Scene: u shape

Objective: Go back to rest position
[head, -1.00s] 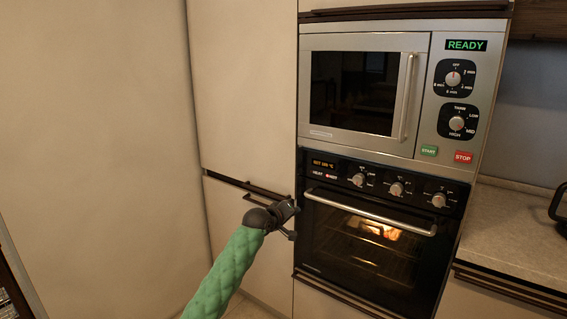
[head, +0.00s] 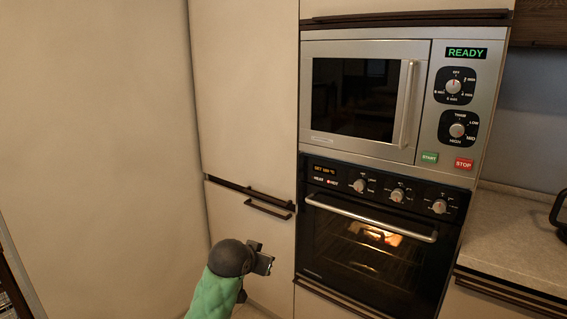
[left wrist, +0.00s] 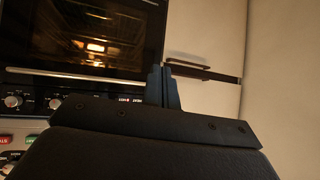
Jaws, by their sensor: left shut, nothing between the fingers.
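My left gripper (head: 266,265) is at the end of the green-sleeved arm, low in the head view, left of the oven and in front of the pale lower cabinet. Its fingers (left wrist: 163,88) are together and empty in the left wrist view. It is apart from the oven and the cabinet handles. My right gripper is in neither view.
The oven (head: 365,245) is closed and lit, with a bright item (head: 377,234) inside. It also shows in the left wrist view (left wrist: 95,32). Above it is a closed microwave (head: 360,95) reading READY. A cabinet handle (head: 268,208) juts out nearby. A countertop (head: 515,225) lies right.

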